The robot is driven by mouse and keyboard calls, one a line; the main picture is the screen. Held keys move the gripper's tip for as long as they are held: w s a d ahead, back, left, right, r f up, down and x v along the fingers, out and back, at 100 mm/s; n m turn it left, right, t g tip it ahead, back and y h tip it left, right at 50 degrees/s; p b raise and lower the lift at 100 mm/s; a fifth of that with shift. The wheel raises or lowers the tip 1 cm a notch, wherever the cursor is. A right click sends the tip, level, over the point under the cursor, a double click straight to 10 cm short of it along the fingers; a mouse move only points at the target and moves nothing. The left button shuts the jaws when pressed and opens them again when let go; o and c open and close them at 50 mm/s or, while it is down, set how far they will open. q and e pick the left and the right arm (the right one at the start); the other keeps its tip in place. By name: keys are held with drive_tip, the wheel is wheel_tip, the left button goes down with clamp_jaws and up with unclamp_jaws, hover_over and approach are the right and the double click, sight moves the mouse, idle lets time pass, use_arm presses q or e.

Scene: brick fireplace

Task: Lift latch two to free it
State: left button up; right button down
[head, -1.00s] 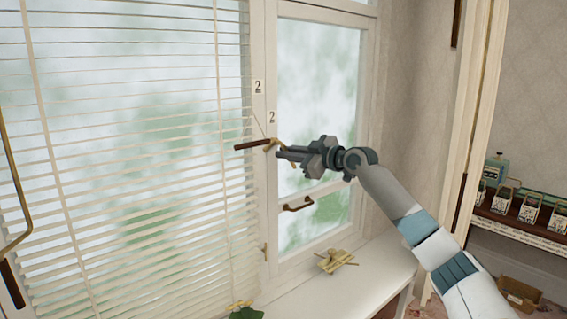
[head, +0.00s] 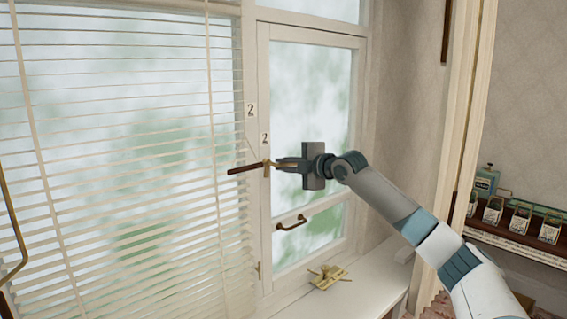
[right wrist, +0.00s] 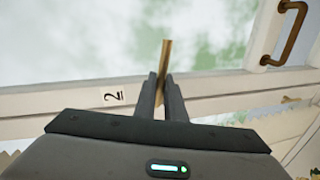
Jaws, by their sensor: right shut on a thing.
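Latch two (head: 246,168) is on the window frame beside the lower "2" label (head: 265,139). It has a dark brown bar pointing left and a brass part at its right end. My right gripper (head: 277,163) comes in from the right and is shut on the brass part. In the right wrist view, the latch's brass bar (right wrist: 165,58) stands out between the two dark fingers of my right gripper (right wrist: 164,92). The fingers hide part of the latch. My left gripper is not in view.
White blinds (head: 130,160) hang just left of the latch. A brown handle (head: 291,222) sits lower on the window sash. A brass piece (head: 328,277) lies on the white sill (head: 375,275). A shelf with small boxes (head: 520,218) stands at the right.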

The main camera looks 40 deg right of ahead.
drive_tip(key=shift+r+n+p, duration=0.15)
drive_tip(key=shift+n+p, duration=0.15)
drive_tip(key=shift+n, duration=0.2)
drive_tip(key=c, duration=1.8)
unclamp_jaws()
drive_tip(key=shift+c, duration=0.2)
drive_tip(key=shift+b+v, duration=0.45)
drive_tip(key=shift+v, duration=0.35)
drive_tip(key=b+v, duration=0.7)
drive_tip(key=v, duration=0.8)
drive_tip(key=shift+s+r, duration=0.15)
drive_tip(key=shift+s, duration=0.25)
